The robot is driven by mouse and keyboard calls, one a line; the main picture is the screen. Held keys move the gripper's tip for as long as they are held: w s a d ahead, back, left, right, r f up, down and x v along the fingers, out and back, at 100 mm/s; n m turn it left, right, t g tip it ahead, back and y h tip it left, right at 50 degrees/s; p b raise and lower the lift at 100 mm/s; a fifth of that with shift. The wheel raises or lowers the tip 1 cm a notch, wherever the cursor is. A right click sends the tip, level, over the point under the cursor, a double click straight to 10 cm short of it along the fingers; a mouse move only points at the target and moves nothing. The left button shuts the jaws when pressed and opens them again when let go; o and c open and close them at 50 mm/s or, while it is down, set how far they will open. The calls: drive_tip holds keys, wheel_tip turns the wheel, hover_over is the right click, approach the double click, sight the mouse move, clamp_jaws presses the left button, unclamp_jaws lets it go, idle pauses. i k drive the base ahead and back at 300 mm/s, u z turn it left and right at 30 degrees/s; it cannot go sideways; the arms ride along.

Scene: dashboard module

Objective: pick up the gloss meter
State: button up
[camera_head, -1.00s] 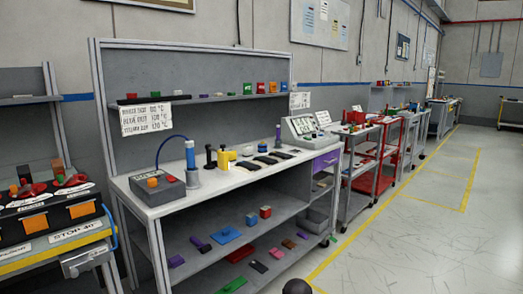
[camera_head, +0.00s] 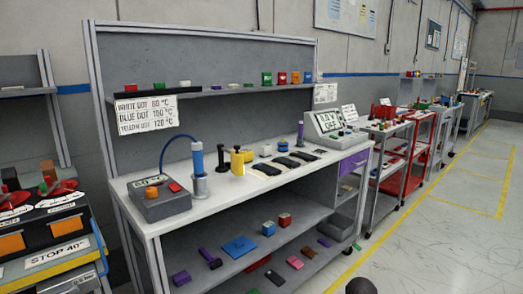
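I cannot tell for sure which object is the gloss meter. Small grey-white items (camera_head: 265,152) sit on the workbench top (camera_head: 225,190), behind a row of dark flat pads (camera_head: 287,161). A yellow block-like item (camera_head: 237,162) and a black upright item (camera_head: 222,160) stand left of the pads. A blue-handled tool (camera_head: 197,160) stands upright in a grey holder, with a cable to a grey control box (camera_head: 159,199). My gripper is not recognisable in view; only a dark rounded shape shows at the bottom edge.
A display unit (camera_head: 327,125) stands at the bench's right end. The upper shelf (camera_head: 215,93) holds small coloured blocks; the lower shelf holds several coloured parts. A cart with orange-fronted bins (camera_head: 65,226) stands left. Trolleys (camera_head: 385,160) line the right. Floor at right is clear.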

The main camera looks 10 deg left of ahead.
sight(265, 149)
drive_tip(key=u, duration=0.3)
drive_tip(key=i, duration=1.1)
drive_tip(key=u, duration=0.65)
